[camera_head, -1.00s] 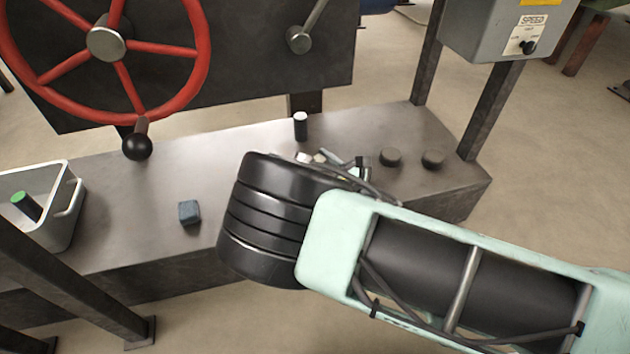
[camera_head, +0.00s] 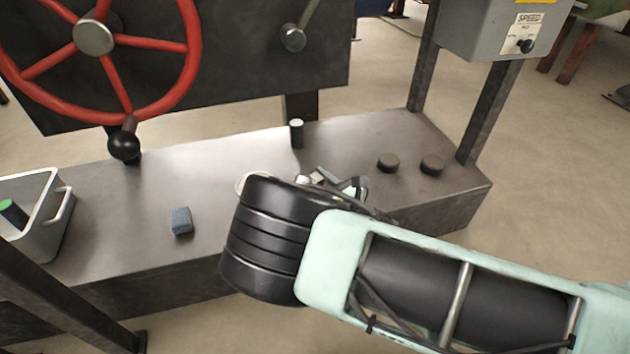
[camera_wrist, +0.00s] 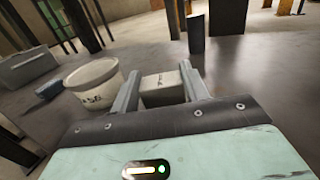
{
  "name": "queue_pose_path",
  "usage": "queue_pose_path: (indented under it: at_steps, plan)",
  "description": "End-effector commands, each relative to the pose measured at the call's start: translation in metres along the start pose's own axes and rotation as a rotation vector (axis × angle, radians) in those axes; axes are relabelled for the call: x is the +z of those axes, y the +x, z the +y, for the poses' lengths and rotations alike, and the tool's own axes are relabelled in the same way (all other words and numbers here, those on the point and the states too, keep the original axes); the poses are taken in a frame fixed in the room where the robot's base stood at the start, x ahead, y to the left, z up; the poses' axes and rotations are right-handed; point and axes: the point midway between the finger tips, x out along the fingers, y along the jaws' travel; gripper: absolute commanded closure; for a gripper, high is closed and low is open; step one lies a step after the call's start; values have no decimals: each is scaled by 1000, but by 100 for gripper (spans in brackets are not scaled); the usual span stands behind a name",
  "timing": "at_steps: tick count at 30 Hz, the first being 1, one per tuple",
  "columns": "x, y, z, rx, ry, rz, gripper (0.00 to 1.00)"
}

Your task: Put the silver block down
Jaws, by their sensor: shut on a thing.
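The silver block (camera_wrist: 163,88) is a pale, box-shaped piece with a small dark mark on top. In the wrist view it sits between the two fingers of my gripper (camera_wrist: 161,92), which is shut on it. In the head view my gripper (camera_head: 335,184) is over the middle of the metal bench, partly hidden by my own wrist. I cannot tell whether the block's underside touches the bench top.
A pale lettered cup (camera_wrist: 97,88) stands just left of my gripper. A blue-grey block (camera_head: 181,221), a grey bin (camera_head: 62,222) and a red handwheel (camera_head: 120,85) are further left. A white-topped dark cylinder (camera_head: 297,135) stands behind; dark knobs (camera_head: 432,165) are right.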

Motion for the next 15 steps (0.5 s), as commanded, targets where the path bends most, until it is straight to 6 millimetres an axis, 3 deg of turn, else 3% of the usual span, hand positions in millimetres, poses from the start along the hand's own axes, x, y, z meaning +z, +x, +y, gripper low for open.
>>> queue_pose_path:
  at_steps: [1, 3, 4, 6, 15]
  plan:
    - [-14, -1, 0, -1, 0, 19, 86]
    - [-15, -1, 0, -2, 1, 22, 86]
    - [-16, -2, 0, -1, 1, 24, 49]
    - [-17, -2, 1, 0, 2, 25, 33]
    - [-17, -1, 1, 1, 1, 26, 33]
